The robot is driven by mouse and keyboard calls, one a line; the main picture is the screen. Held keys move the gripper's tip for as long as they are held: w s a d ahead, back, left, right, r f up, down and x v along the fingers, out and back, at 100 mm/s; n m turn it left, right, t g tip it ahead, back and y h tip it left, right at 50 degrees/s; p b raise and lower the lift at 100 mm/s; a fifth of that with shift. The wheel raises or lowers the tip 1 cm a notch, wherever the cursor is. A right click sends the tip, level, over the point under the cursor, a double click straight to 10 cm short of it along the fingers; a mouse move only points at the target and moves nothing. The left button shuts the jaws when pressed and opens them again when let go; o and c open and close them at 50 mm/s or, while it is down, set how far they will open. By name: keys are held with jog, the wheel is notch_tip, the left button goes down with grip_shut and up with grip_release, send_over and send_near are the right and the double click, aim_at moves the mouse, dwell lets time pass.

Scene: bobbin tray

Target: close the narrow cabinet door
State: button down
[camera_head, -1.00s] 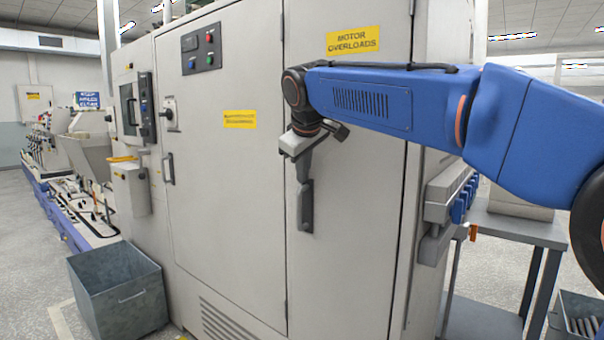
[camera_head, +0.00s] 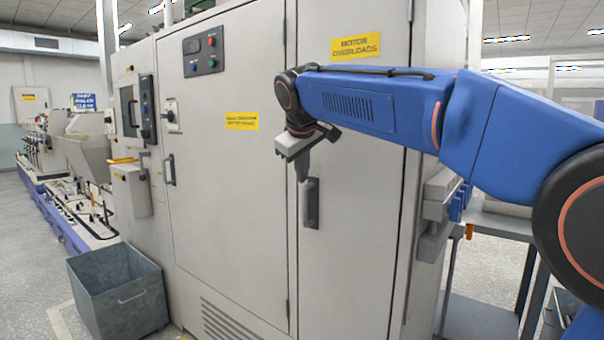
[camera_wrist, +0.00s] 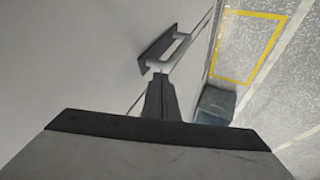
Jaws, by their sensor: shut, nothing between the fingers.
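The narrow cabinet door (camera_head: 352,255) is the tall, pale grey panel under the yellow "MOTOR OVERLOADS" label (camera_head: 356,46). It looks flush or nearly flush with the cabinet; I cannot tell if a small gap is left. Its dark upright handle (camera_head: 311,204) is near its left edge and also shows in the wrist view (camera_wrist: 158,47). My gripper (camera_head: 302,177) is shut and empty, pointing down in front of the door, just above and left of the handle. In the wrist view its closed fingers (camera_wrist: 160,82) end close to the handle; contact cannot be told.
A wider door (camera_head: 225,180) with its own handle is to the left. A grey metal bin (camera_head: 118,290) stands on the floor at the left. A grey side table (camera_head: 508,228) is right of the cabinet. Floor is open at the left.

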jog(key=s+v, duration=0.1)
jog(key=v, duration=0.8)
jog(key=s+d+f+m, duration=0.1)
jog(key=s+d+f, duration=0.35)
jog(key=d, duration=0.35)
jog(key=s+d+f+m+g, duration=0.1)
jog(key=s+d+f+m, duration=0.1)
jog(key=s+d+f, duration=0.4)
jog(key=s+d+f+m, duration=0.3)
jog(key=s+d+f, duration=0.4)
jog(key=s+f, duration=0.6)
jog(key=s+d+f+m+g, duration=0.1)
jog(key=s+d+f+m, duration=0.1)
jog(key=s+d+f, duration=0.4)
jog(key=s+f, duration=0.4)
jog(key=f, duration=0.6)
jog(key=shift+s+d+f+m+g, duration=0.15)
jog(key=shift+s+f+m+g, duration=0.15)
jog(key=shift+s+m, duration=0.1)
jog(key=shift+w, duration=0.1)
